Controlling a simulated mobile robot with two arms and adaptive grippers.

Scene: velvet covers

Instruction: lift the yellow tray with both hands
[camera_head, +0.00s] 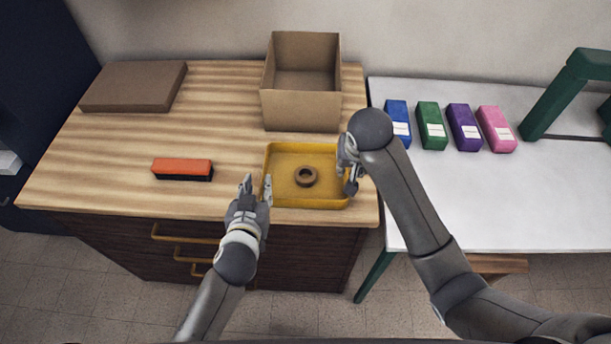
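The yellow tray (285,162) lies flat on the wooden counter, near its front right corner. A brown ring (306,177) rests inside the tray. My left gripper (257,183) is at the tray's left wall with its fingers spread. Its right finger overlaps the wall in the picture; I cannot tell whether it touches. My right gripper (350,180) is at the tray's right wall, partly hidden by its own wrist. I cannot tell whether its fingers are closed on the wall.
An open cardboard box (302,108) stands just behind the tray. An orange and black brush-like block (182,168) lies to the left, and a flat brown box (135,86) at the back left. Several colored packs (431,126) sit on the white table (450,205) at right.

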